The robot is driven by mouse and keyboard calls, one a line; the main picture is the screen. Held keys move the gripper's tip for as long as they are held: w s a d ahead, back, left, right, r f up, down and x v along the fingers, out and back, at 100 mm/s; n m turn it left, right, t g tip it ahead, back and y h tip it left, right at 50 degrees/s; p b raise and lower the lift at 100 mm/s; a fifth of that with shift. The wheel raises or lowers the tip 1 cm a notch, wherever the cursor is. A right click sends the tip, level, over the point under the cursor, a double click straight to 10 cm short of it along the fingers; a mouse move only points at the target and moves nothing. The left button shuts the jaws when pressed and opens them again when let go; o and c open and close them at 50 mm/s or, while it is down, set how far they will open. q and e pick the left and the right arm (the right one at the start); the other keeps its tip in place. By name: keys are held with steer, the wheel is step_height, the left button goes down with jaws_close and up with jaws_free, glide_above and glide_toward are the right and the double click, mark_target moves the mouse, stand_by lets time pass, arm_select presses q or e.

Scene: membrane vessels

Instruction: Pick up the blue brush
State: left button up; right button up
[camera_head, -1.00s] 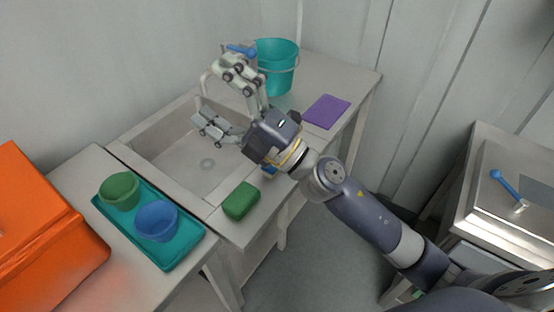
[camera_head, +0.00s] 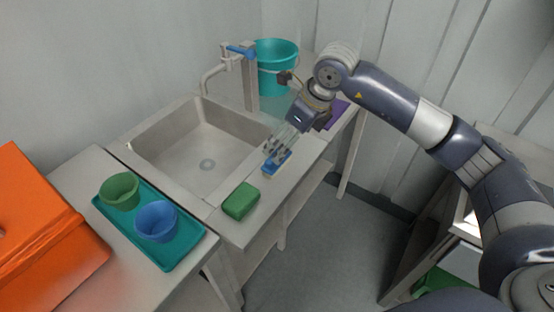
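A small blue object (camera_head: 280,166), which looks like the blue brush, lies on the sink counter's front edge, right of the green sponge. My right gripper (camera_head: 275,153) comes in from the right and points down at it, with its fingertips at or just over it. The fingers cover part of the blue object. I cannot tell whether they touch it or are closed on it. My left gripper is not in view.
A green sponge (camera_head: 241,201) lies beside the sink basin (camera_head: 190,150). A faucet with a blue lever (camera_head: 241,51) and a teal bucket (camera_head: 277,68) stand behind. A purple cloth (camera_head: 338,112) is partly hidden by my arm. At left are a teal tray (camera_head: 190,246) with two cups and an orange box (camera_head: 45,235).

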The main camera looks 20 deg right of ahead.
steer(key=x, duration=0.3)
steer(key=shift+w+a+f, duration=0.1)
steer(key=shift+a+f, duration=0.1)
steer(key=shift+f, duration=0.15)
steer(key=shift+w+f+p, duration=0.2)
steer(key=shift+f+p, duration=0.3)
steer(key=shift+p, duration=0.1)
steer(key=p+x, duration=0.1)
steer(key=x, duration=0.2)
steer(key=shift+w+f, duration=0.2)
steer(key=shift+f, duration=0.1)
steer(key=shift+w+a+f, duration=0.15)
steer(key=shift+f, duration=0.2)
steer(key=shift+c, duration=0.6)
steer(key=c, duration=0.9)
